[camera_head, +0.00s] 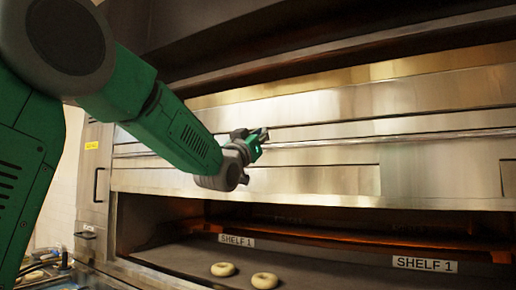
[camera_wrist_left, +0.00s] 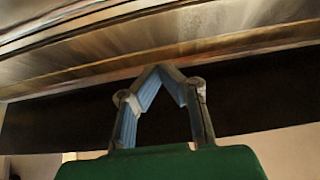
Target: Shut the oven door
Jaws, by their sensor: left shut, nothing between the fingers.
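The oven (camera_head: 330,98) is a wide steel deck oven that fills most of the head view. A long steel panel with a horizontal bar (camera_head: 350,141) runs across it above a wide open chamber marked SHELF 1 (camera_head: 425,264). I cannot tell for sure which panel is the door. My left gripper (camera_head: 264,139) is shut and empty, in front of the steel panel near the bar. Whether it touches is unclear. In the left wrist view its fingertips (camera_wrist_left: 163,68) meet in a point below a steel surface (camera_wrist_left: 225,45). My right gripper is not in view.
Two pale bagels, one on the left (camera_head: 222,269) and one on the right (camera_head: 264,280), lie on the chamber floor. A side panel with a dark handle (camera_head: 98,185) stands at the oven's left. Cluttered items (camera_head: 42,268) sit at the lower left.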

